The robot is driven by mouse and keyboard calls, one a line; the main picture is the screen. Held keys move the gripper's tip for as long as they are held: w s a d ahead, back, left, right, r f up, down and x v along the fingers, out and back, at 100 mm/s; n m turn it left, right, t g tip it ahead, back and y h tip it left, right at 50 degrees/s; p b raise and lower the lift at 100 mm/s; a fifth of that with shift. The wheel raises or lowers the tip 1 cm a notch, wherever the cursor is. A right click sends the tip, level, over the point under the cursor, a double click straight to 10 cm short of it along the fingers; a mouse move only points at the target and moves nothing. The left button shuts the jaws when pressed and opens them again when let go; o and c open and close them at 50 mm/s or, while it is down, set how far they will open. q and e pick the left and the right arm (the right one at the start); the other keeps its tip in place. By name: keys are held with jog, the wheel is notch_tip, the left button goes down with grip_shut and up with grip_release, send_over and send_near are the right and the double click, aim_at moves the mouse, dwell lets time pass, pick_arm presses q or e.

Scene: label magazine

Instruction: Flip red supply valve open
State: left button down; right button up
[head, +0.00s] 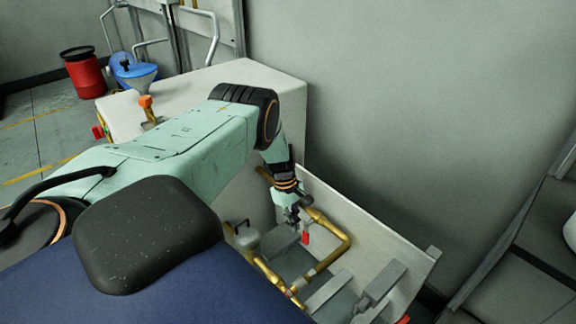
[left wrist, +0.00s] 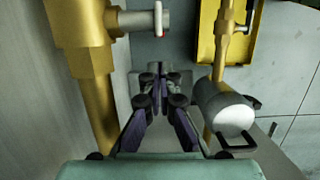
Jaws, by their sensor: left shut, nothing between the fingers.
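A small red valve handle (head: 306,238) hangs beside the brass pipe (head: 335,252) inside an open light-grey bay. My left gripper (head: 293,214) is just above and left of it in the head view. In the left wrist view, my left gripper (left wrist: 158,92) points forward with its fingers together and nothing between them. A thick brass pipe (left wrist: 90,45) rises to its left. A grey side fitting (left wrist: 145,20) carries a thin pale lever with a red tip (left wrist: 159,34), beyond the fingertips and apart from them. Whether this is the same valve I cannot tell. My right gripper is not in view.
A grey cylindrical part (left wrist: 222,105) with dark handles is to the right of the fingers. A yellow panel (left wrist: 228,35) with piping is behind it. The grey bay wall (head: 365,225) closes off the far side.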

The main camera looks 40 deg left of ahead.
aim_at(308, 233)
pick_arm(q)
jog(key=shift+s+d+r, duration=0.1)
jog(key=shift+s+d, duration=0.05)
jog(key=shift+d, duration=0.95)
jog(key=shift+d+f+b, duration=0.4)
jog(key=shift+d+b, duration=0.05)
jog(key=shift+d, duration=0.05)
jog(key=shift+s+d+f, duration=0.1)
jog(key=shift+d+f, duration=0.1)
jog(key=shift+d, duration=1.15)
jog(key=shift+s+d, duration=0.1)
jog(key=shift+d, duration=0.2)
jog(key=shift+d+r+h+b, duration=0.4)
jog(key=shift+d+h+b, duration=0.35)
jog(key=shift+h, duration=0.4)
jog(key=shift+d+r+h+b, duration=0.4)
jog(key=shift+d+h+b, duration=0.15)
jog(key=shift+h+b, duration=0.5)
